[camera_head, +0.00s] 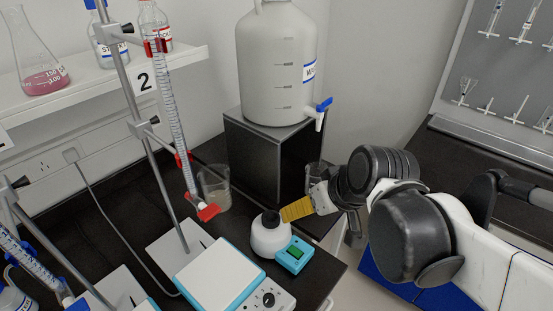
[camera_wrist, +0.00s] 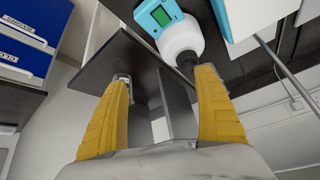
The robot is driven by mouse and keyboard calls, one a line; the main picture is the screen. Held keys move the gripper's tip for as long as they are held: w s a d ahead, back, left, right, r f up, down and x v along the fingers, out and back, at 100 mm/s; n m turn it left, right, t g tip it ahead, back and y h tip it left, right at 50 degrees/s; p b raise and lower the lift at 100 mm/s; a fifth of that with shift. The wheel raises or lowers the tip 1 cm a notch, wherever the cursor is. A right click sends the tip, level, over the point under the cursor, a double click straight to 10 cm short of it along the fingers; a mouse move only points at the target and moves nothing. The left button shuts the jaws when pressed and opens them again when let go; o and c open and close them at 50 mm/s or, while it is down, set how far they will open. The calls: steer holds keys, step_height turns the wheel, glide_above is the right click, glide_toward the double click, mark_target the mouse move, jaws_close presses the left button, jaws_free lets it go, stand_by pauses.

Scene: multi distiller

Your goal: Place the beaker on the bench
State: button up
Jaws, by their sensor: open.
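A clear glass beaker (camera_head: 314,176) stands beside the black stand under the carboy's tap, partly hidden by my arm. Another clear beaker (camera_head: 216,188) stands on the dark bench (camera_head: 212,153) behind the burette. My gripper (camera_head: 292,210) is low over the front of the bench, right of the white round bottle, with one yellow finger showing. In the wrist view, my gripper (camera_wrist: 165,76) has its two yellow fingers spread apart, and no beaker is clearly seen between them. I cannot tell how far the gripper is from the nearer beaker.
A white bottle (camera_head: 270,238) with a teal device (camera_head: 293,254) stands close to my fingers. A stirrer plate (camera_head: 218,275) and a burette stand's rod (camera_head: 163,160) are to the left. A large carboy (camera_head: 277,65) sits on the black stand (camera_head: 265,155).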

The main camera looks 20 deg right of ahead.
steer(key=shift+m+t+h, duration=0.4)
steer(key=shift+m+h, duration=0.1)
steer(key=shift+h, duration=0.2)
steer(key=s, duration=0.2)
steer(key=s+r, duration=0.1)
steer(key=s, duration=0.1)
steer(key=shift+a, duration=0.4)
